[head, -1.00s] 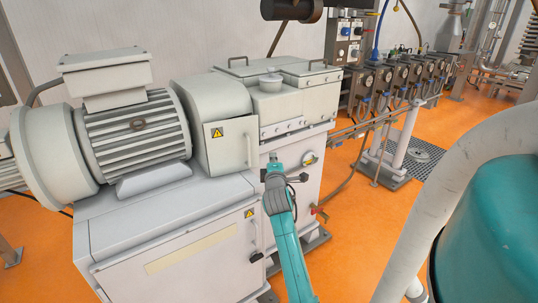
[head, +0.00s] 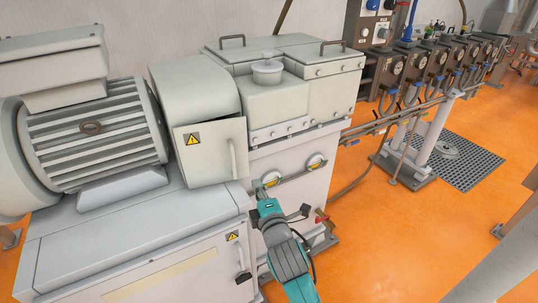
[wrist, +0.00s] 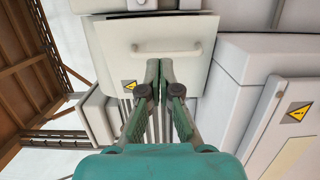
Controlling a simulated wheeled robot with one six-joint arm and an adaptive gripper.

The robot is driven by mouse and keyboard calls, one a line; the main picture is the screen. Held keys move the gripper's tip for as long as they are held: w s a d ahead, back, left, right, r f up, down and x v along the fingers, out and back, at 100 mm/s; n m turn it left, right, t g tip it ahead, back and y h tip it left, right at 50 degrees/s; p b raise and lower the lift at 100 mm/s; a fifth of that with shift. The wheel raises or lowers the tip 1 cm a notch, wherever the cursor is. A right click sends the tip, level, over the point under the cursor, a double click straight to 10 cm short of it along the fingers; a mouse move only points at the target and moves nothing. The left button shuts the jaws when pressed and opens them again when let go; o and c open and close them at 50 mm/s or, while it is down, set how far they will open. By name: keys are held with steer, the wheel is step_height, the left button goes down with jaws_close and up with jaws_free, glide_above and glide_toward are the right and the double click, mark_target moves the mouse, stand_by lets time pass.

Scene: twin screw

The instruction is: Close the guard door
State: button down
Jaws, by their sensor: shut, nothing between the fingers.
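The guard door (head: 208,152) is a pale panel with a yellow warning triangle and an upright handle (head: 233,158), on the front of the rounded guard housing (head: 192,88). It seems to stand slightly off the housing, but I cannot tell how far. In the wrist view the guard door (wrist: 115,45) fills the upper middle, its handle (wrist: 166,48) just above the fingertips. My gripper (head: 262,190) is teal, below and right of the door, shut and empty. In the wrist view my gripper (wrist: 159,65) overlaps the door; I see no clear contact.
A ribbed motor (head: 95,135) stands left of the housing. A white cabinet (head: 130,250) lies below it, with its own warning label. Orange floor (head: 400,240) is open at right.

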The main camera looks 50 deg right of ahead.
mark_target(245, 152)
steer(key=x, duration=1.4)
steer(key=shift+d, duration=0.1)
